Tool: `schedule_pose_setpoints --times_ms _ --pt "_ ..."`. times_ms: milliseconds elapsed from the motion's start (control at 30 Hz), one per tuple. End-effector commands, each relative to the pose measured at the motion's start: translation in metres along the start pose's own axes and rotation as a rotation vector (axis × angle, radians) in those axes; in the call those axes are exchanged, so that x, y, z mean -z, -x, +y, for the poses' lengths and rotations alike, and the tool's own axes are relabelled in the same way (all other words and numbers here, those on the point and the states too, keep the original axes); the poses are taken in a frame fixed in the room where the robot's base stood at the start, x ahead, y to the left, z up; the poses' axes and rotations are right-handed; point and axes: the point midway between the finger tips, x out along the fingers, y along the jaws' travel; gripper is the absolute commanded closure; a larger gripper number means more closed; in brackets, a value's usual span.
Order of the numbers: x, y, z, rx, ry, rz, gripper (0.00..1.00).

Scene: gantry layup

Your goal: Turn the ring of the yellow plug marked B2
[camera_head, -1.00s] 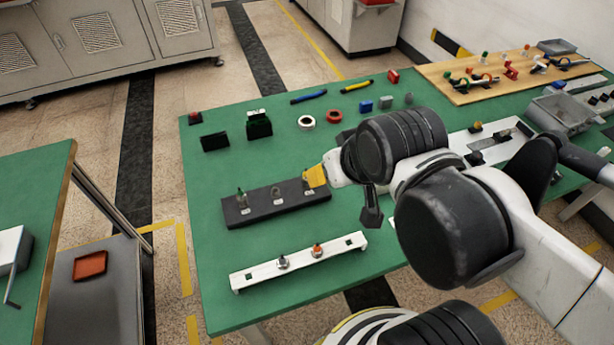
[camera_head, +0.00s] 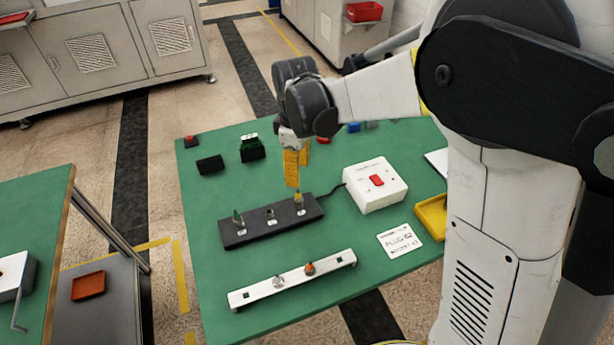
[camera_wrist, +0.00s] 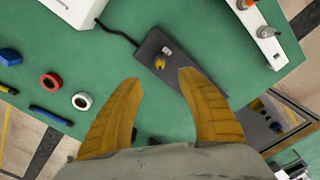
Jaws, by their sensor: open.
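The yellow plug (camera_head: 298,199) stands upright at the right end of the black block (camera_head: 254,227). In the wrist view the plug (camera_wrist: 161,61) shows on the block (camera_wrist: 176,77), just beyond the gap between my fingertips. My gripper (camera_head: 293,185) points down with yellow fingers, close above the plug. In the wrist view my gripper (camera_wrist: 160,76) is open, its fingers apart and nothing between them. I cannot tell whether a fingertip touches the plug. Its marking is too small to read. A green plug (camera_head: 237,217) stands at the block's left end.
A white box (camera_head: 372,193) with a red switch is right of the block, joined by a black cable. A white rail (camera_head: 292,282) with two connectors lies in front. Green table between is clear.

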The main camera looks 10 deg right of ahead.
Motion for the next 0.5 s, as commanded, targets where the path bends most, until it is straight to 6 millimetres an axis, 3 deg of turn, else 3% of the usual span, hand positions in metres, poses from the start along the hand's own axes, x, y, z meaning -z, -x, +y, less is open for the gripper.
schedule_pose_setpoints --times_ms 167,500 --pt "0.001 -0.021 0.0 0.004 0.008 -0.003 0.54" --pt "0.001 -0.088 0.0 0.003 0.005 -0.002 0.54"
